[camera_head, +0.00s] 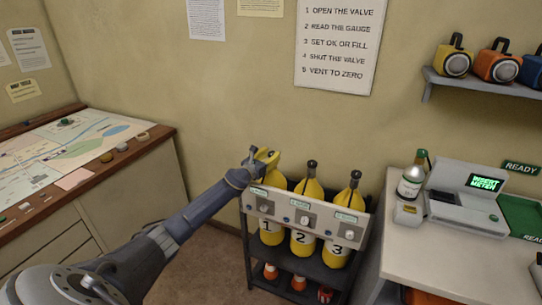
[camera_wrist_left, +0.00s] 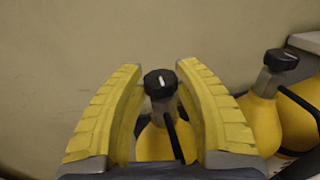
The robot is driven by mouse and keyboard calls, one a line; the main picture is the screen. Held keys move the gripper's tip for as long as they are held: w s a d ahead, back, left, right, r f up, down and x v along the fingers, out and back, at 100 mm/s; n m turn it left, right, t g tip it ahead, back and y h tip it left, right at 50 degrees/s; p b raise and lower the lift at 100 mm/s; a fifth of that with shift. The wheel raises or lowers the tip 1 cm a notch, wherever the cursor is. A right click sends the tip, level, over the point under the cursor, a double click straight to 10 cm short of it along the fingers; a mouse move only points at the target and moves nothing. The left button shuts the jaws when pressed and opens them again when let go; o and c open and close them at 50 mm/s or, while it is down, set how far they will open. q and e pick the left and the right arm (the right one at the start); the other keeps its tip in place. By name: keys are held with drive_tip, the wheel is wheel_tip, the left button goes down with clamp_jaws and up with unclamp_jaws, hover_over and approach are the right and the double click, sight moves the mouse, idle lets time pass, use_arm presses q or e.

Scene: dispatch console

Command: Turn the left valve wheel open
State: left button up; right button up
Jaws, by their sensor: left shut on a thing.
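The left valve wheel (camera_wrist_left: 160,83) is a black knob with a white mark on top of yellow cylinder 1 (camera_head: 271,234). In the left wrist view it sits between the two yellow fingers of my left gripper (camera_wrist_left: 159,75). In the head view my left gripper (camera_head: 266,156) is at the top of cylinder 1 and hides this wheel. My left gripper is shut on the wheel; the contact itself is hard to see. Cylinder 1 stands upright at the left end of the rack (camera_head: 248,240). My right gripper is not in view.
Cylinders 2 (camera_head: 303,241) and 3 (camera_head: 337,255) stand to the right with black wheels (camera_head: 312,164) on top. A map desk (camera_head: 150,150) is on the left.

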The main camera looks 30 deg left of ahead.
use_arm(q)
drive_tip(key=shift+d+r+n+y, duration=0.15)
drive_tip(key=shift+n+y, duration=1.05)
drive_tip(key=shift+y, duration=0.7)
drive_tip(key=shift+d+n+g+y, duration=0.1)
drive_tip(key=shift+n+g+y, duration=0.25)
drive_tip(key=shift+y, duration=0.25)
drive_tip(key=n+y, duration=0.1)
drive_tip(key=n+g+y, duration=0.1)
drive_tip(key=y, duration=0.1)
drive_tip(key=n+g+y, duration=0.1)
drive_tip(key=shift+w+d+n+y, duration=0.15)
drive_tip(key=shift+d+n+y, duration=0.1)
drive_tip(key=shift+n+y, duration=0.15)
drive_tip(key=n+g+y, duration=0.2)
drive_tip(key=y, duration=0.1)
drive_tip(key=shift+w+d+n+g+y, duration=0.1)
drive_tip(key=shift+n+g+y, duration=0.15)
drive_tip(key=shift+y, duration=0.05)
drive_tip(key=shift+w+n+g+y, duration=0.15)
drive_tip(key=shift+n+g+y, duration=1.65)
drive_tip(key=shift+g, duration=0.7)
drive_tip(key=shift+n+g, duration=0.4)
drive_tip(key=shift+n, duration=0.1)
drive_tip(key=o, duration=1.2)
drive_tip(key=shift+c, duration=0.2)
